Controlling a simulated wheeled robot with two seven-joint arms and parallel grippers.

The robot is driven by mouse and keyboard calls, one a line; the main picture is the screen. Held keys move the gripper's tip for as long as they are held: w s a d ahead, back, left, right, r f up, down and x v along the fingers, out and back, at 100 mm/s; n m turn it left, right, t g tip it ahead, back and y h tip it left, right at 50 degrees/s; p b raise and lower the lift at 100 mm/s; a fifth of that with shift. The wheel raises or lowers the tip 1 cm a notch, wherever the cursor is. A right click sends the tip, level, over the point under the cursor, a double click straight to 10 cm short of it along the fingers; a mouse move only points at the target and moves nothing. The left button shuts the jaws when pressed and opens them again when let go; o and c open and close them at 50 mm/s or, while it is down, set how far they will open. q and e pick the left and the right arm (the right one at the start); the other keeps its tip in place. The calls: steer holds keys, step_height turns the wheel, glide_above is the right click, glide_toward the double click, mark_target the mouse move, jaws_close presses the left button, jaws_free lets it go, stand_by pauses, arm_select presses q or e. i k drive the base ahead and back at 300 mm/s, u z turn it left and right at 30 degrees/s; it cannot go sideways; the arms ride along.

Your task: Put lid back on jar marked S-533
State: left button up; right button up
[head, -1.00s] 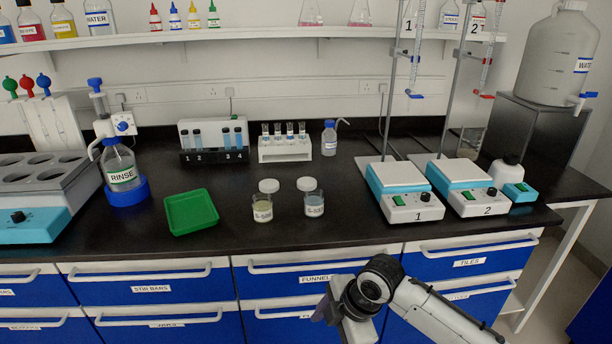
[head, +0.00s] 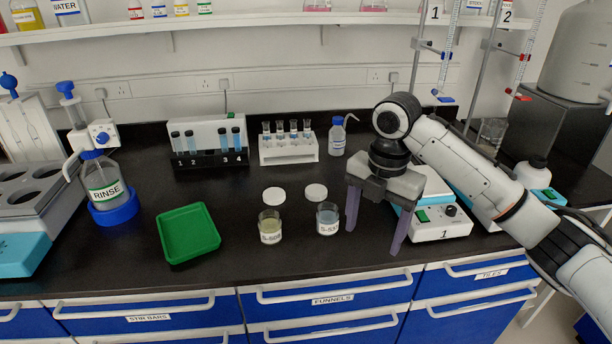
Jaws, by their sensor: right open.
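Two small open glass jars stand near the bench front. The right jar (head: 328,220) holds pale blue liquid, and its label seems to start S-53, the end being hard to read. The left jar (head: 270,228) holds yellowish liquid; its label is unclear. A white lid (head: 316,192) lies flat on the bench behind the right jar, and another white lid (head: 274,195) lies behind the left jar. My right gripper (head: 374,238) is open and empty, pointing down just right of the right jar, fingers apart from it. My left gripper is out of view.
A green tray (head: 188,232) lies left of the jars. A white rack with vials (head: 288,150) and a small blue-capped bottle (head: 337,138) stand behind the lids. Hotplate 1 (head: 440,224) is right of my gripper, partly hidden by my arm. Black bench between tray and jars is clear.

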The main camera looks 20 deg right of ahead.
mark_target(327, 219)
steer(key=i, duration=0.95)
